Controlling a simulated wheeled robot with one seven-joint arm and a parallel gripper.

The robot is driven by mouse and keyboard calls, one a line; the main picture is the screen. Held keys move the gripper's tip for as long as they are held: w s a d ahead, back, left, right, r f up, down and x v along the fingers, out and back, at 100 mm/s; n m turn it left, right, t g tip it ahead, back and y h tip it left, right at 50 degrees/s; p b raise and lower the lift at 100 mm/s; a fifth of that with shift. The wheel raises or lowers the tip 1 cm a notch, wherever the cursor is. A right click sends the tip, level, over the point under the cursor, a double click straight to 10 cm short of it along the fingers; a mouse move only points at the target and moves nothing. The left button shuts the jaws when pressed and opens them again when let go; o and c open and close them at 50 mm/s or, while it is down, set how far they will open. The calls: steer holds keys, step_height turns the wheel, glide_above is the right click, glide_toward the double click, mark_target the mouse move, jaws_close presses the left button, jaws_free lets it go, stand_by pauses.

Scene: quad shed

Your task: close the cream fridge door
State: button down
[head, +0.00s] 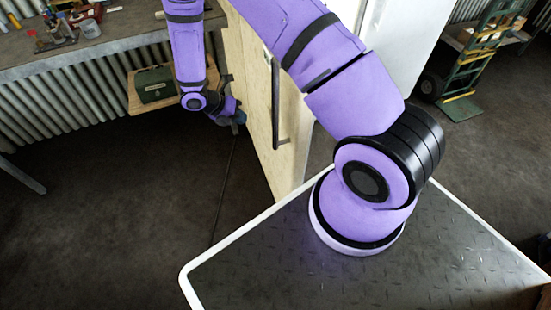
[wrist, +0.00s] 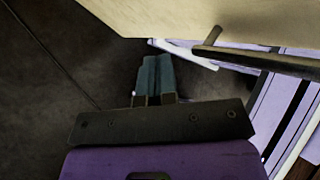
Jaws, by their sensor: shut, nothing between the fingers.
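The cream fridge door (head: 257,125) stands upright in the middle of the head view, behind my arm, and looks swung open. A long dark vertical handle (head: 276,105) is on it. My gripper (head: 240,118) is low at the door's left side, close to its surface. In the wrist view my gripper (wrist: 155,68) is shut, its blue-grey fingers together and empty. The cream door (wrist: 190,18) fills the top there, and the dark handle (wrist: 265,62) runs to the right. I cannot tell whether the fingers touch the door.
A workbench (head: 110,45) with tools is at the upper left. A green box (head: 155,90) sits on a wooden shelf left of my gripper. A white panel (head: 405,45) stands behind my arm. A green hand truck (head: 475,60) is far right.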

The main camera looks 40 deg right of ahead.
steer(key=s+a+f+n+h, duration=0.1)
steer(key=s+f+n, duration=0.15)
steer(key=f, duration=0.55)
steer(key=s+f+n, duration=0.2)
steer(key=f+n, duration=0.2)
steer(key=f, duration=0.3)
glide_toward(283, 160)
steer(key=x, duration=0.5)
steer(key=shift+s+a+f, duration=0.2)
steer(key=shift+a, duration=0.1)
steer(key=shift+s+d, duration=0.2)
steer(key=shift+d, duration=0.55)
steer(key=shift+d, duration=0.1)
